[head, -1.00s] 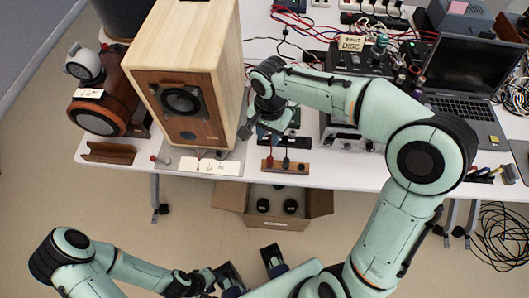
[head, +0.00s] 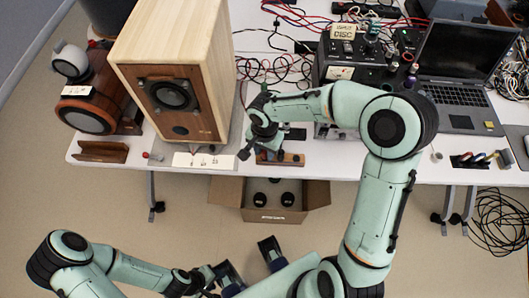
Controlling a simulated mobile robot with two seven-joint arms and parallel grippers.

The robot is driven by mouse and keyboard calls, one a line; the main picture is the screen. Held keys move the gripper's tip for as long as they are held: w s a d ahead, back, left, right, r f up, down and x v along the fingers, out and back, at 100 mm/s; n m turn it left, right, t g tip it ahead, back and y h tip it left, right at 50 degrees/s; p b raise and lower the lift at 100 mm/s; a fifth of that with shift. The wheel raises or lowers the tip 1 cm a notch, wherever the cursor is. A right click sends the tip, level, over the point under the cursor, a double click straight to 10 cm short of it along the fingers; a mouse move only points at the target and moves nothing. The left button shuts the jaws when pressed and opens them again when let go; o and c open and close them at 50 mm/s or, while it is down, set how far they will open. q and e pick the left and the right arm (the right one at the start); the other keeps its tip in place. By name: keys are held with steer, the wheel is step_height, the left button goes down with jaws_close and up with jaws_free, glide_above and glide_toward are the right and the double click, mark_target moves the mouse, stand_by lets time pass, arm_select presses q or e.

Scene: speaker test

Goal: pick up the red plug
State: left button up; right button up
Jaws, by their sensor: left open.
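A small wooden block (head: 293,159) with plugs standing in it lies near the table's front edge. The red plug at its left end is hidden now behind my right gripper (head: 257,149). That gripper is over the block's left end, with its fingers pointing down. I cannot tell whether it is open or shut, or whether it touches the plug. My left gripper (head: 249,262) is open and empty, low in front of the table and away from the block.
A large wooden speaker (head: 205,85) stands left of my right gripper, with a white label (head: 203,161) before it. A black device (head: 335,68) and a laptop (head: 462,95) are on the right. An open cardboard box (head: 268,215) sits below the table edge.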

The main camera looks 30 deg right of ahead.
jaws_close()
step_height(320, 180, up, 20)
steer(key=p, duration=0.2)
steer(key=shift+p, duration=0.3)
stand_by(0.4)
